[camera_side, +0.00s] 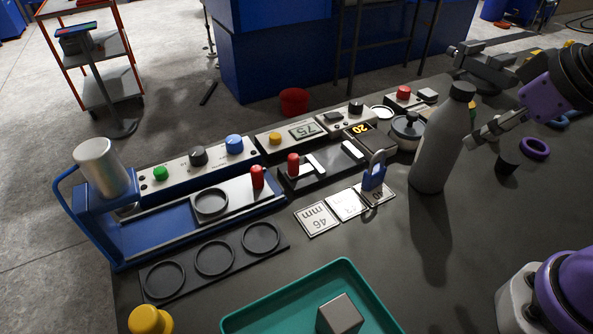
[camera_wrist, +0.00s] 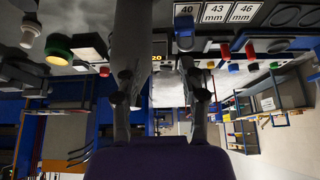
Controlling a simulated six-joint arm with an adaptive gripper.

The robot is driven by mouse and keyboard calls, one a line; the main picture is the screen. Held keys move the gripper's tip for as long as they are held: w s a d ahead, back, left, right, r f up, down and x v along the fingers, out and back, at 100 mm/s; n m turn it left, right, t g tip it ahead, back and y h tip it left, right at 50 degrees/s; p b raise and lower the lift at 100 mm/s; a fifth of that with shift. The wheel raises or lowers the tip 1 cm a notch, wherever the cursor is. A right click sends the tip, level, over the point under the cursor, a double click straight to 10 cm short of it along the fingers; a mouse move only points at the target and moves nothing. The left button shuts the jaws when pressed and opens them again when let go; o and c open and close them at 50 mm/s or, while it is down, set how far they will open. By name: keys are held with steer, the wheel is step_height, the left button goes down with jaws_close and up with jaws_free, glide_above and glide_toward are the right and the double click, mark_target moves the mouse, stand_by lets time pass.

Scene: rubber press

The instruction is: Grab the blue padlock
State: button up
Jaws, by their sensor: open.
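The blue padlock (camera_side: 374,177) stands upright with its silver shackle up, on or just behind the 40 card in the side view. In the wrist view a small blue shape (camera_wrist: 184,40) near the right finger, below the 40 card, looks like it, partly hidden. My gripper (camera_side: 462,97) is open, at the right of the side view, with its fingers spread apart. It is to the right of and above the padlock, clear of it. The spread fingers also show in the wrist view (camera_wrist: 158,75), with no object visibly held.
A tall grey bottle (camera_side: 440,145) stands between padlock and gripper in the side view, overlapping the finger gap. Control boxes (camera_side: 200,160) and the blue press (camera_side: 130,235) lie left. A green tray (camera_side: 258,318) with a metal block is in front.

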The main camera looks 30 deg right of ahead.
stand_by(0.4)
steer(key=o, duration=0.7)
steer(key=shift+c, duration=0.2)
step_height(320, 180, up, 4)
steer(key=n+g, duration=0.1)
steer(key=n, duration=0.1)
glide_above(377, 170)
steer(key=s, duration=0.4)
steer(key=shift+y, duration=0.3)
steer(key=f, duration=0.5)
steer(key=w+f, duration=0.1)
steer(key=f, duration=0.9)
steer(key=shift+w+d+f, duration=0.1)
steer(key=shift+w+d, duration=0.1)
steer(key=shift+w, duration=0.1)
steer(key=shift+x, duration=2.95)
